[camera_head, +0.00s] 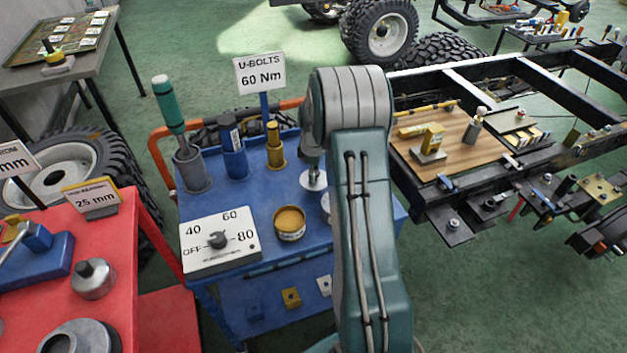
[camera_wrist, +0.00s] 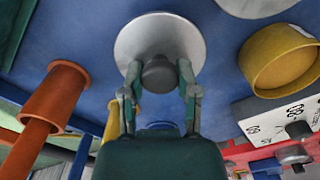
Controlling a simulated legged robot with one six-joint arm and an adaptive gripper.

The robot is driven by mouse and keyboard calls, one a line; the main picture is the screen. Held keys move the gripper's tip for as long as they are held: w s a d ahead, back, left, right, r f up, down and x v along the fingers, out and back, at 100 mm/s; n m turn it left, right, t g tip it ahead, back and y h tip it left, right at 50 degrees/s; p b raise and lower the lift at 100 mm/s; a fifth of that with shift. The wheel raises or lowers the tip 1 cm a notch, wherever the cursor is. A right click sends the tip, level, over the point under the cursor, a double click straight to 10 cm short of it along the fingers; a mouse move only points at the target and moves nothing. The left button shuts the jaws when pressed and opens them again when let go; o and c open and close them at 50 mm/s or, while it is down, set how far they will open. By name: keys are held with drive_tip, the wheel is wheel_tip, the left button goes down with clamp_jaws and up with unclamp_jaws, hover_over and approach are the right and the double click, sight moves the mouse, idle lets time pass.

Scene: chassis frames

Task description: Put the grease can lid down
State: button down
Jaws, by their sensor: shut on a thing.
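The grease can lid is a pale grey disc (camera_wrist: 150,32) with a dark round knob; in the head view the disc (camera_head: 313,181) shows beside my arm, over the blue cart top. My gripper (camera_wrist: 159,73) has its two fingers closed around the knob. In the head view my arm hides most of the gripper. I cannot tell whether the disc touches the cart top. The open yellow grease can (camera_head: 290,224) stands on the cart, nearer the front, with brownish grease inside; it also shows at the right of the wrist view (camera_wrist: 275,62).
The blue cart (camera_head: 262,185) carries holders, one with a green-handled tool (camera_head: 168,103), and a dial panel (camera_head: 219,241). A U-bolts sign (camera_head: 260,72) stands at its back. Another pale round piece (camera_wrist: 257,5) lies near the lid. The red cart (camera_head: 105,260) is at left.

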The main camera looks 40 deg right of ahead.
drive_tip(key=shift+w+d+f, duration=0.15)
drive_tip(key=shift+w+f, duration=0.15)
drive_tip(key=shift+f, duration=1.6)
drive_tip(key=shift+f, duration=0.1)
drive_tip(key=shift+c, duration=1.7)
unclamp_jaws()
wheel_tip(320, 180, up, 12)
drive_tip(key=shift+r, duration=0.1)
